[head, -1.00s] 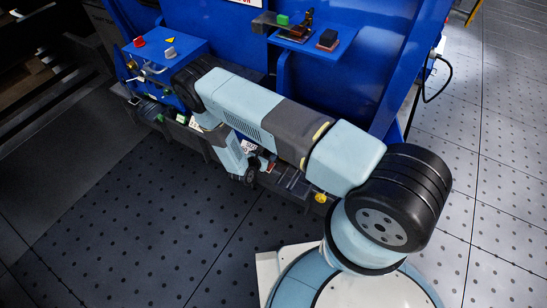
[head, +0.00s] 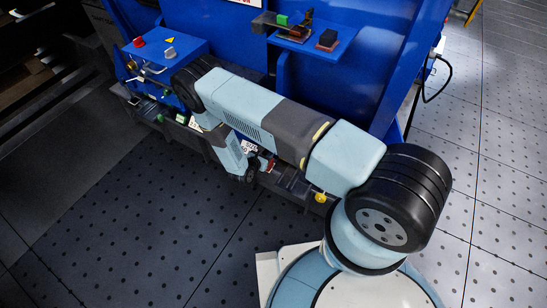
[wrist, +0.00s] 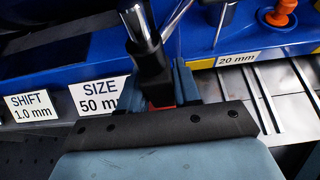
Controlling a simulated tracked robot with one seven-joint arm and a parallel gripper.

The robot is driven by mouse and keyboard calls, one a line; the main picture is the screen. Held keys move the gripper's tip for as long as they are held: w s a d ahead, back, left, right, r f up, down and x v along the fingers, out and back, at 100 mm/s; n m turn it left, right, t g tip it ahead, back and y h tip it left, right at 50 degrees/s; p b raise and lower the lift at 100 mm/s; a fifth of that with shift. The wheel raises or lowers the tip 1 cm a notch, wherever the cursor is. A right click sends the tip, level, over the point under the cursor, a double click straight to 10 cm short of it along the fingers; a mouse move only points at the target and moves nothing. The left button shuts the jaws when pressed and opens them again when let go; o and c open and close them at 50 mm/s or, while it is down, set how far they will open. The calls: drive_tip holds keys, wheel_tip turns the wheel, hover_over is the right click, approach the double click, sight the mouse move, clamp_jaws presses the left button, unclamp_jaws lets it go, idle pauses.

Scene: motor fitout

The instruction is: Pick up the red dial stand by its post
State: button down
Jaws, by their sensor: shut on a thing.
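The dial stand shows in the wrist view as a dark post (wrist: 149,60) with a chrome rod rising from it and a small patch of red (wrist: 161,106) at its foot. My gripper (wrist: 157,84) is shut on the post, with one blue-grey finger on each side. The rest of the stand is hidden behind my gripper's body.
A blue bench edge carries labels "SHIFT 1.0 mm" (wrist: 32,106), "SIZE 50 mm" (wrist: 99,96) and "20 mm" (wrist: 237,59). An orange-knobbed part (wrist: 279,14) stands at the right. A blue box with a red button (head: 139,42) and a small shelf (head: 318,42) are behind my arm.

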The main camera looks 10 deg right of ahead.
drive_tip(key=shift+r, duration=0.4)
drive_tip(key=shift+w+r, duration=0.1)
drive_tip(key=shift+r, duration=0.25)
drive_tip(key=shift+r, duration=0.25)
drive_tip(key=s+a, duration=0.5)
drive_tip(key=s, duration=0.1)
drive_tip(key=shift+s, duration=0.2)
idle(1.5)
drive_tip(key=shift+s+r, duration=0.1)
drive_tip(key=s+a+r, duration=0.1)
drive_tip(key=r, duration=0.1)
drive_tip(key=s+a+r, duration=0.1)
drive_tip(key=s+r, duration=0.1)
drive_tip(key=shift+a, duration=0.2)
idle(0.7)
drive_tip(key=shift+s+f, duration=0.1)
idle(0.4)
